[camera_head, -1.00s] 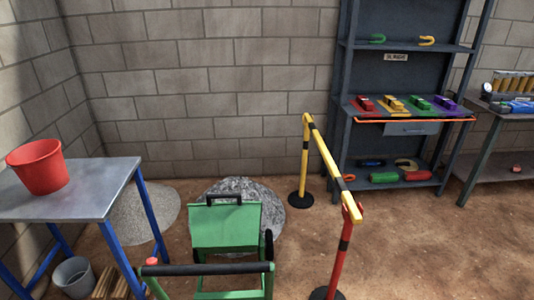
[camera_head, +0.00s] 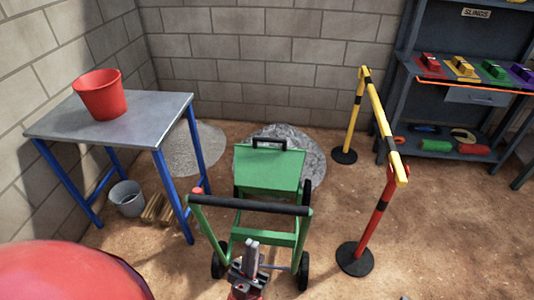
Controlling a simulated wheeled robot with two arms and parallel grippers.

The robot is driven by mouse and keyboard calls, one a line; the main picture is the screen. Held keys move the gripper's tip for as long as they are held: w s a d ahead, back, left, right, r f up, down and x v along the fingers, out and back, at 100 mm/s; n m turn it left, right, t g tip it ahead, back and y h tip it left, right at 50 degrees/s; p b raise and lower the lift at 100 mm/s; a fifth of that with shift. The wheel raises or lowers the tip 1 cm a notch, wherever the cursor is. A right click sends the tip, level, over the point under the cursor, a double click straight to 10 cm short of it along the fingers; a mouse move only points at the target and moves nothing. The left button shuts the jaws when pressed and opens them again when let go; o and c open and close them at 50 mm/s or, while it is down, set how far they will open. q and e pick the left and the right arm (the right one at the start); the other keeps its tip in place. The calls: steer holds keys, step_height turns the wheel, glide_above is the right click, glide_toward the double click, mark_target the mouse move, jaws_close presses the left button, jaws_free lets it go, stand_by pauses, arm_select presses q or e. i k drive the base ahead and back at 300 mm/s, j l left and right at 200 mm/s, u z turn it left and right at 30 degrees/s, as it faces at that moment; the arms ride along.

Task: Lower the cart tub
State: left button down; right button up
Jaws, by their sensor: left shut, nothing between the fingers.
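The green cart tub (camera_head: 268,171) is in the middle of the head view, with a black grip on its top edge. It sits on a green cart frame (camera_head: 262,237) with dark wheels and a black push bar (camera_head: 250,206) across the near side. My left gripper (camera_head: 251,246) is at the bottom centre, shut and empty, below and on the near side of the push bar. I cannot tell whether it touches the frame. My right gripper is not in view.
A metal table (camera_head: 150,113) with a red bucket (camera_head: 101,96) stands at the left. A yellow barrier (camera_head: 384,123) with a red post (camera_head: 376,218) stands close at the cart's right. A gravel heap (camera_head: 312,155) lies behind the tub. A grey bucket (camera_head: 126,197) is under the table.

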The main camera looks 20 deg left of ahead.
mark_target(261, 170)
steer(key=j+u, duration=0.15)
steer(key=u, duration=0.3)
steer(key=i+j+u, duration=0.1)
steer(key=u, duration=0.3)
steer(key=j+u, duration=0.15)
steer(key=u, duration=0.3)
steer(key=i+j+u, duration=0.1)
steer(key=u, duration=0.3)
steer(key=i+u, duration=0.15)
steer(key=u, duration=0.3)
steer(key=i+j+u, duration=0.1)
steer(key=u, duration=0.3)
steer(key=i+z, duration=0.25)
steer(key=i, duration=0.15)
steer(key=i+j+z, duration=0.25)
steer(key=i, duration=0.15)
